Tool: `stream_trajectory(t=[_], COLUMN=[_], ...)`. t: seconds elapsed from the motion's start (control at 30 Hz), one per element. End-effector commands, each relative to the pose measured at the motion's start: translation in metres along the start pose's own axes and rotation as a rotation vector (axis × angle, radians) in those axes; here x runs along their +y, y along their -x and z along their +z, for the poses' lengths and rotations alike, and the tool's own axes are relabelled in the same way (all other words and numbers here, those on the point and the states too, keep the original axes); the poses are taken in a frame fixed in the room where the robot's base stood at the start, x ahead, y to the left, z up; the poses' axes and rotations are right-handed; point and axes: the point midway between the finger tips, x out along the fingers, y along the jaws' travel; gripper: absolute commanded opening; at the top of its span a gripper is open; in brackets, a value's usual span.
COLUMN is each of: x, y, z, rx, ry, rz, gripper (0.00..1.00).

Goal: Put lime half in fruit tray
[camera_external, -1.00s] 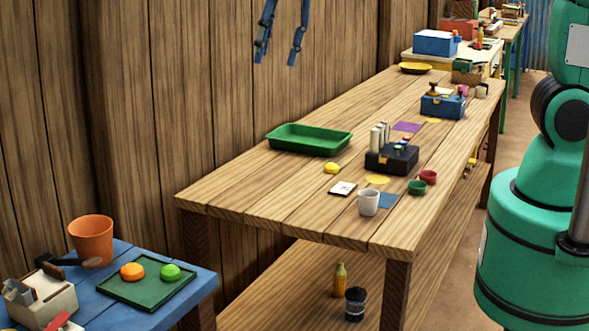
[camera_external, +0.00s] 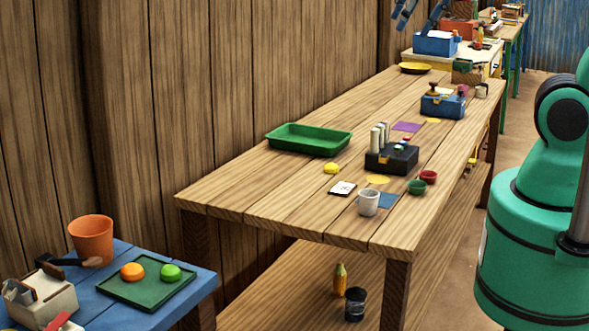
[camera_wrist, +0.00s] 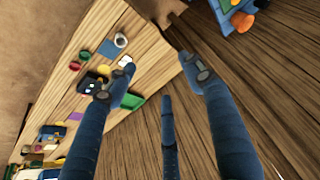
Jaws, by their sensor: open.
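A bright green lime half (camera_external: 171,273) sits beside an orange fruit half (camera_external: 132,271) on a flat dark green tray (camera_external: 128,291) on the blue table at the lower left. A deeper green tray (camera_external: 308,139) stands empty on the long wooden table; part of it shows in the wrist view (camera_wrist: 132,101). I cannot tell which is the fruit tray. My gripper (camera_external: 420,14) is high at the top edge, partly cut off, far from the lime half. In the wrist view its blue fingers (camera_wrist: 150,82) are spread with nothing held. The lime half is not clear there.
A yellow piece (camera_external: 331,168), white cup (camera_external: 368,203), black box (camera_external: 392,159) and small bowls stand on the wooden table (camera_external: 240,195). An orange pot (camera_external: 92,240) and a beige holder (camera_external: 40,298) flank the lime's tray. The wooden table's left end is clear.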

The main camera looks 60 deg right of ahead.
Motion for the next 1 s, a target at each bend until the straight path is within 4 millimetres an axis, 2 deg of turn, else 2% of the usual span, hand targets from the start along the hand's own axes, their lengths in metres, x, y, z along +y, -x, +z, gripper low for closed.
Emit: stream_trajectory(t=[0.1, 0.3, 0.73, 1.0], x=[0.008, 0.014, 0.014, 0.015], y=[0.006, 0.009, 0.008, -0.01], z=[0.021, 0.039, 0.042, 0.051], rx=[0.023, 0.039, 0.04, 0.04], ry=[0.01, 0.023, 0.026, 0.026], rz=[0.008, 0.016, 0.017, 0.017], gripper=[0.52, 0.52, 0.52, 0.52])
